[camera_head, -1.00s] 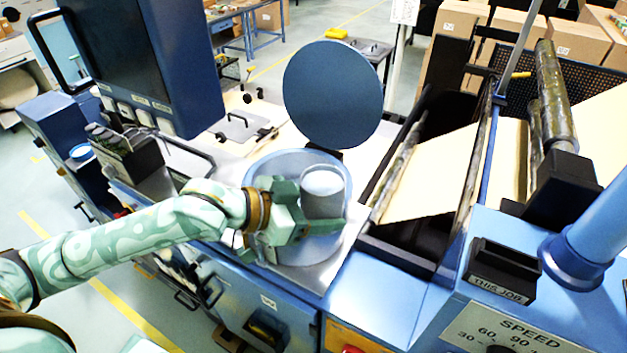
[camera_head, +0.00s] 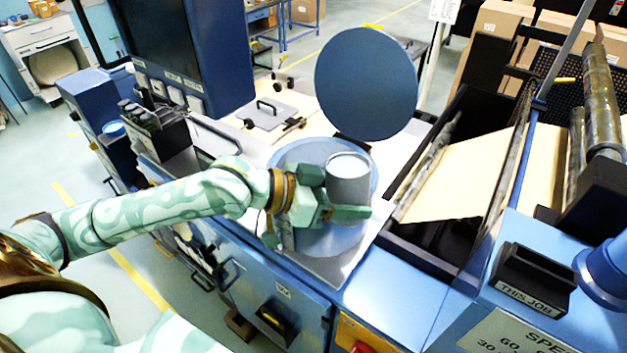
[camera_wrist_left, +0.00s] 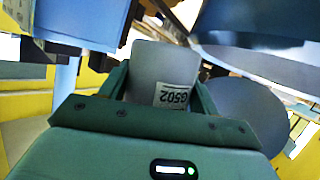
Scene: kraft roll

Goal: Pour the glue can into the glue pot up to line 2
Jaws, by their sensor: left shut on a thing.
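A grey cylindrical can (camera_head: 348,182) with a pale top is held upright by my left gripper (camera_head: 335,207). The gripper's green fingers are shut around the can. In the wrist view the can (camera_wrist_left: 160,70) shows between the fingers, with a white label reading G502 upside down. The round blue glue pot (camera_head: 287,157) is in the bench top, beneath and behind the can and gripper. They hide most of its opening, and I cannot see a level or any lines inside. A round blue disc (camera_head: 366,84), apparently its raised lid, stands behind. My right gripper is not in view.
A dark blue cabinet (camera_head: 190,50) stands left of the pot. A grey plate with a black handle (camera_head: 268,110) lies behind on the bench. To the right are the paper web (camera_head: 455,180), rollers and a black "THIS JOB" holder (camera_head: 535,275).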

